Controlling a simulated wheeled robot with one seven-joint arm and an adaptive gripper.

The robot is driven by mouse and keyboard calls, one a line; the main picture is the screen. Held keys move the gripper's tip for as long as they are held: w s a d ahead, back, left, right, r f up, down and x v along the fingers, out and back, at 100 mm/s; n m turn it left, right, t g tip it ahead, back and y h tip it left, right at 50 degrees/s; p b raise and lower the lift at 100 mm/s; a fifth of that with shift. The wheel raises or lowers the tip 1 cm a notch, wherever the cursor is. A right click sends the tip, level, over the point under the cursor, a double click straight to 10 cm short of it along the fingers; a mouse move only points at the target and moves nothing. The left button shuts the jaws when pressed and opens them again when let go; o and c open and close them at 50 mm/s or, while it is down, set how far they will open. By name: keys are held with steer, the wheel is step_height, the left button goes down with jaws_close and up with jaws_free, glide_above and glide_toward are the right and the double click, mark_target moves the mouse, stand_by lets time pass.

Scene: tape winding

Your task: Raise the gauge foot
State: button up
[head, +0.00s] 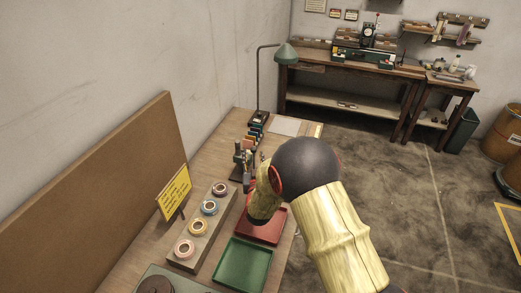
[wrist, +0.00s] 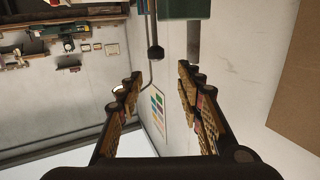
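A small grey upright device with a dark base, which looks like the gauge (head: 243,157), stands on the wooden workbench (head: 146,250), left of my arm in the head view. Its foot is too small to make out, and my arm partly covers that area. My gripper (wrist: 160,80) is open in the wrist view, with nothing between its two fingers. Beyond the fingers are a pale wall and a coloured chart (wrist: 157,105). The gauge cannot be made out in the wrist view. In the head view my gripper is hidden behind my arm.
A grey rack (head: 197,236) with several tape rolls stands beside a yellow sign (head: 174,192). A red tray (head: 270,232) and a green tray (head: 243,264) lie at the bench's right edge. A green lamp (head: 286,53) rises behind a pale sheet (head: 285,126). Open floor lies to the right.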

mark_target(254, 151)
steer(key=shift+t, duration=0.4)
steer(key=w, duration=0.2)
steer(key=w+f, duration=0.1)
steer(key=w, duration=0.2)
steer(key=w+f+b, duration=0.1)
steer(key=w, duration=0.1)
steer(key=shift+w+d, duration=0.2)
steer(key=shift+w, duration=0.1)
steer(key=c, duration=0.4)
jaws_close()
